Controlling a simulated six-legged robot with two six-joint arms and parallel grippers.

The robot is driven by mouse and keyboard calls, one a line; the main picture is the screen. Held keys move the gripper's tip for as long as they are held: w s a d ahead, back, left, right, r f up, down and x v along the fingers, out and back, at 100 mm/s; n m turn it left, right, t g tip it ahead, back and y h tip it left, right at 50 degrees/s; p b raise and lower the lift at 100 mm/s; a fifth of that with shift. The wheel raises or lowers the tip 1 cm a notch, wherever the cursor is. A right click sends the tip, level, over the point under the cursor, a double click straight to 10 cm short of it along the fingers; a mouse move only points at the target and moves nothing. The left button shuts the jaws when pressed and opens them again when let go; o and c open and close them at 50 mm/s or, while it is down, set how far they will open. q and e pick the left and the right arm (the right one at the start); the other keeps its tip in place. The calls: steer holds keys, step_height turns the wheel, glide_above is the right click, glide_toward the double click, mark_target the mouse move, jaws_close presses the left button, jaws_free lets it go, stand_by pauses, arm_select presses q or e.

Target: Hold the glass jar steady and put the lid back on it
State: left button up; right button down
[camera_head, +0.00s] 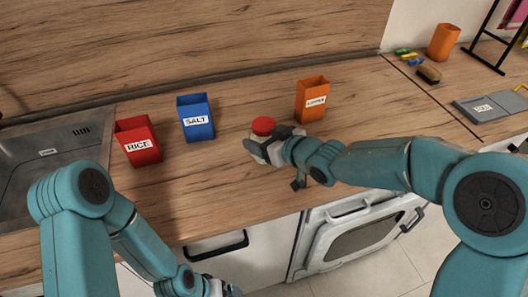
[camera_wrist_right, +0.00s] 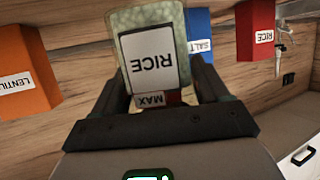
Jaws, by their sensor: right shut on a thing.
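The glass jar (camera_head: 257,136) stands on the wooden worktop in the middle of the head view. The right wrist view shows its pale green glass upside down, with a RICE label (camera_wrist_right: 155,58) and a small MAX tag. The red lid (camera_head: 263,125) shows at the jar's top in the head view; I cannot tell how firmly it sits. My right gripper (camera_head: 268,147) is shut on the jar, with one finger on each side. It also shows in the right wrist view (camera_wrist_right: 160,95). My left gripper (camera_head: 228,291) is low at the bottom edge, mostly cut off.
A sink (camera_head: 50,160) is at the left. An oven (camera_head: 355,235) is below the front edge.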

steer(key=shift+s, duration=0.1)
steer(key=shift+f, duration=2)
steer(key=shift+f+b, duration=0.1)
steer(key=shift+b, duration=0.25)
jaws_free()
steer(key=shift+f, duration=0.15)
steer(key=shift+r, duration=0.2)
steer(key=shift+s+d, duration=0.1)
steer(key=v, duration=1.1)
steer(key=shift+s+d, duration=0.2)
steer(key=shift+s, duration=0.05)
steer(key=shift+r, duration=0.15)
